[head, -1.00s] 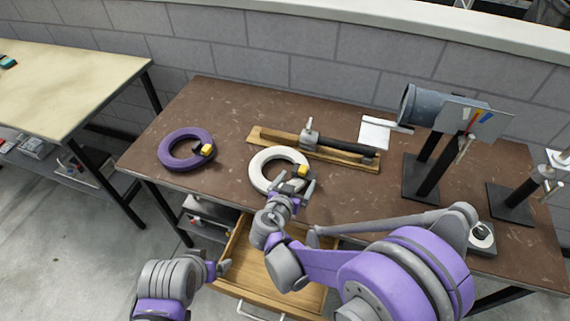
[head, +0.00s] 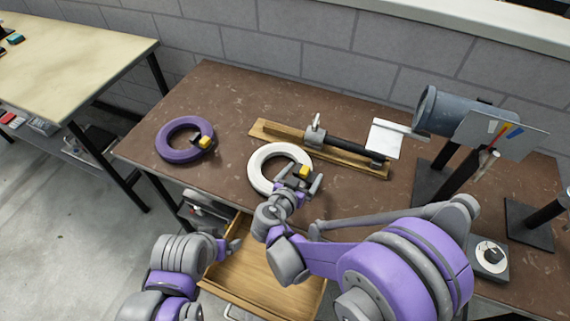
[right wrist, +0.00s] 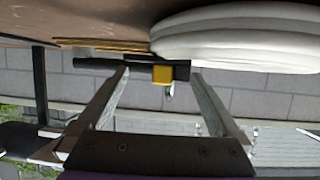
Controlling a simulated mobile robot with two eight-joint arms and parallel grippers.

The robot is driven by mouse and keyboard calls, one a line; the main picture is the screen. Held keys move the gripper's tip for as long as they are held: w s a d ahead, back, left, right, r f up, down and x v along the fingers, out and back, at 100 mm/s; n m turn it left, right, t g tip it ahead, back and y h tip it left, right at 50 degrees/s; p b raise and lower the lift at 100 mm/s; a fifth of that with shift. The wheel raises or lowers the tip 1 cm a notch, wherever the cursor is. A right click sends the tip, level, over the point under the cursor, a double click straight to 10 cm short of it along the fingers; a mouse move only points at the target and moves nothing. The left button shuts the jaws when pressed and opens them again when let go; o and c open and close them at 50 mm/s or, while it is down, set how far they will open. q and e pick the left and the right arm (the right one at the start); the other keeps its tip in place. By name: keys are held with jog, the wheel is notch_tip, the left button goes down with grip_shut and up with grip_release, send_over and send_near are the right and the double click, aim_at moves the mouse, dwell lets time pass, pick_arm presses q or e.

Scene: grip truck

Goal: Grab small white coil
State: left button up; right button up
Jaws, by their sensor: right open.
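The white coil (head: 258,168) is a thick ring lying on the brown workbench, with a yellow and black connector (head: 305,172) on its right side. My right gripper (head: 300,184) is open at the coil's front right, by the connector. In the right wrist view the coil (right wrist: 240,38) fills the upper right. The connector (right wrist: 162,74) shows between the spread fingers of the right gripper (right wrist: 160,80); I cannot tell whether they touch it. My left gripper (head: 229,247) is low, near the open drawer, and its jaw state is unclear.
A purple coil (head: 172,151) lies to the left on the workbench (head: 225,95). A wooden board with a black rod (head: 345,145) lies behind the white coil. Stands with a grey cylinder (head: 445,112) are at right. An open wooden drawer (head: 255,275) juts out in front.

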jog(key=shift+s+a+r, duration=0.1)
jog(key=shift+s+a, duration=0.05)
jog(key=shift+s, duration=0.1)
jog(key=shift+c, duration=1.8)
grip_shut()
